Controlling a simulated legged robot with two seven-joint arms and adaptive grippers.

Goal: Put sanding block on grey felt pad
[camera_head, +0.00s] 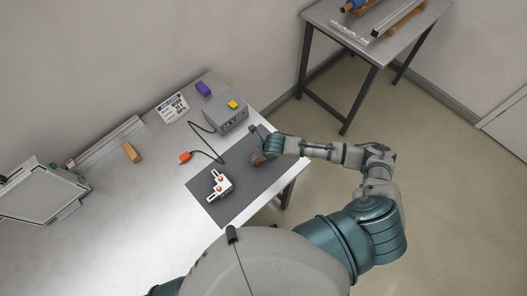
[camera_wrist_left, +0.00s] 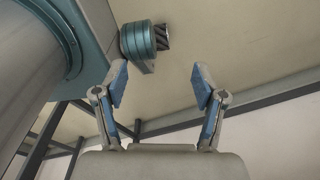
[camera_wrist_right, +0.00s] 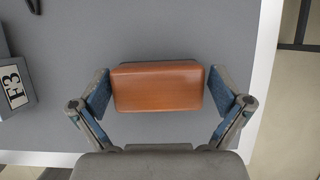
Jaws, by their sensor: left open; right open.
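An orange-brown block, apparently the sanding block (camera_wrist_right: 157,87), lies between the open fingers of my right gripper (camera_wrist_right: 157,95), with small gaps at its ends. In the head view the block (camera_head: 257,160) is small and partly hidden by my right gripper (camera_head: 259,153). It is over the right part of the grey felt pad (camera_head: 240,178), which fills the background in the right wrist view (camera_wrist_right: 170,35). I cannot tell whether the block touches the pad. My left gripper (camera_wrist_left: 160,90) is open and empty, away from the table, and outside the head view.
A tan block (camera_head: 131,152) lies left. The left-front tabletop is clear.

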